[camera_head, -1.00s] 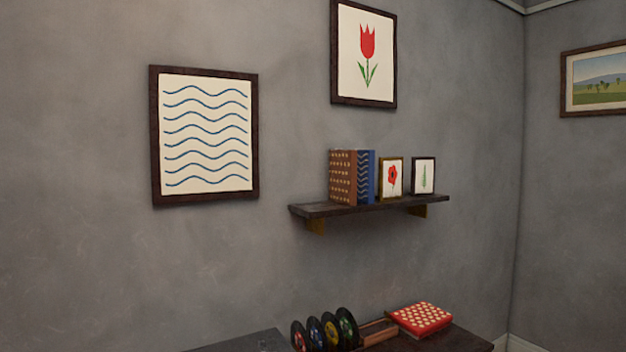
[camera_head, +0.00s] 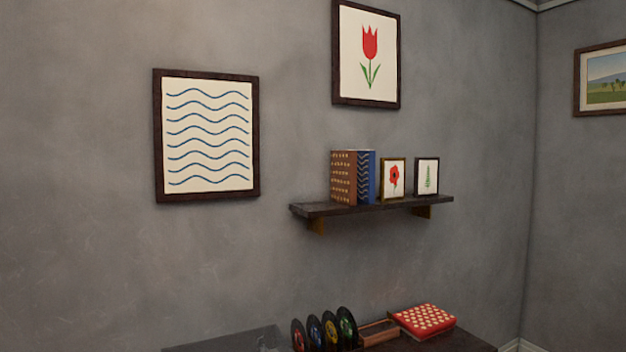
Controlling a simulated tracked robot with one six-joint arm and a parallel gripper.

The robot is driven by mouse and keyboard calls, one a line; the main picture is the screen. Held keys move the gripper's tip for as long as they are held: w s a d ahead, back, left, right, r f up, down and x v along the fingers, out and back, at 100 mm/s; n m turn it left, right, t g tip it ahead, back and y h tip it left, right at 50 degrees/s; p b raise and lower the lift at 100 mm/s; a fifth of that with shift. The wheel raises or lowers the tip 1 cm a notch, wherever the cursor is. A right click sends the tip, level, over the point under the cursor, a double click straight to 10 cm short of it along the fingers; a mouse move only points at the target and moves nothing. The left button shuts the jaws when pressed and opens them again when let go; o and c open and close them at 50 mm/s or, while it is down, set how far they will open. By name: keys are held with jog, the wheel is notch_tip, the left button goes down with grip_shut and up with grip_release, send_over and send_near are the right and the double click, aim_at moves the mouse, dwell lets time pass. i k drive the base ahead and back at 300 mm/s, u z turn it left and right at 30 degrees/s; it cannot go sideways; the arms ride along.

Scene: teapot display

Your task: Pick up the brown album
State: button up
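The brown album (camera_head: 343,178) has rows of pale dots on its cover. It stands upright at the left part of the dark wall shelf (camera_head: 436,202). A blue album (camera_head: 367,178) with a wave pattern stands upright close beside it on the right. My gripper is not in view, so I cannot see how it is set.
Two small framed pictures, a red flower (camera_head: 393,179) and a green plant (camera_head: 426,177), stand on the shelf's right part. Below, a dark cabinet top (camera_head: 220,342) bears several discs (camera_head: 330,330), a wooden holder (camera_head: 379,333) and a red dotted album (camera_head: 426,320). Framed pictures hang around the shelf.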

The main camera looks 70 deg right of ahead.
aim_at(343, 162)
jog(key=u, duration=1)
jog(key=k, duration=2.05)
jog(key=z, duration=1.8)
